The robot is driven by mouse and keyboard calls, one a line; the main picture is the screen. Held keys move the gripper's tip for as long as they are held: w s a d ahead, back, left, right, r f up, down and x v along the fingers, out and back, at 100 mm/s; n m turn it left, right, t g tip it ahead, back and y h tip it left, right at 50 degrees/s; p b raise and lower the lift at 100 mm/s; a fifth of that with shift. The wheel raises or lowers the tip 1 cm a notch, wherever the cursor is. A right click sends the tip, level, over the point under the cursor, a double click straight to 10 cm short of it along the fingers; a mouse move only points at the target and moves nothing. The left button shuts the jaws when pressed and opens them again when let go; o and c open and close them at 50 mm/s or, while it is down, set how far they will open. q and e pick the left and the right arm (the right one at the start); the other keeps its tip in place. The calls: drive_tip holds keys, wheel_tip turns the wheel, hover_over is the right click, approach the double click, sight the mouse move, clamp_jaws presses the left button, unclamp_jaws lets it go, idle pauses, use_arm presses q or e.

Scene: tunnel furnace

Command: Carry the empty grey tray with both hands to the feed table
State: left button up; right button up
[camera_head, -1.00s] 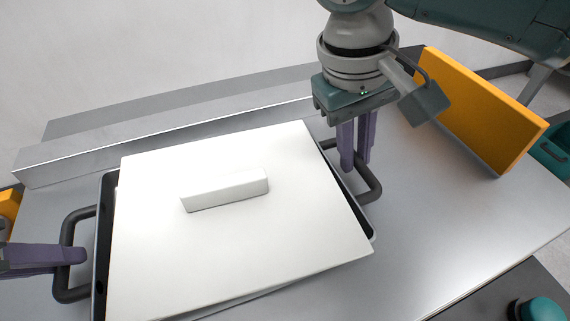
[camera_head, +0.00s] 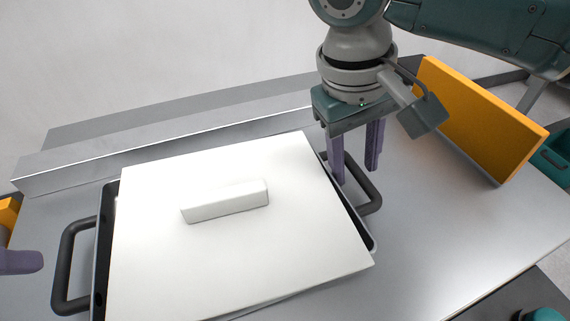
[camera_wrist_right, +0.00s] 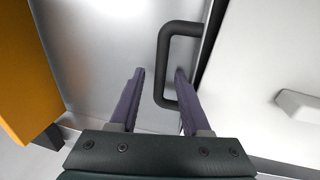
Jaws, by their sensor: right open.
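The grey tray (camera_head: 102,255) stands on the metal table, with a dark bar handle at each end. A white slab with a raised white block (camera_head: 225,201) covers most of it, so its inside is hidden. My right gripper (camera_head: 356,176) is open at the right handle (camera_head: 371,190). In the right wrist view its fingers (camera_wrist_right: 160,72) are spread, with the handle bar (camera_wrist_right: 162,65) showing between and beyond the tips. My left gripper (camera_head: 22,262) shows only a purple finger at the left edge, apart from the left handle (camera_head: 62,265).
The metal table (camera_head: 440,235) is bare right of the tray. A yellow panel (camera_head: 480,120) stands at its right rear, also in the right wrist view (camera_wrist_right: 25,80). A long metal rail (camera_head: 170,140) runs behind the tray.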

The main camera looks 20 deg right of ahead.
drive_tip(key=shift+r, duration=0.3)
use_arm(q)
drive_tip(key=shift+v, duration=2.6)
use_arm(e)
wheel_tip(320, 180, up, 11)
drive_tip(key=a, duration=0.2)
drive_tip(key=shift+a, duration=0.15)
drive_tip(key=shift+r, duration=0.1)
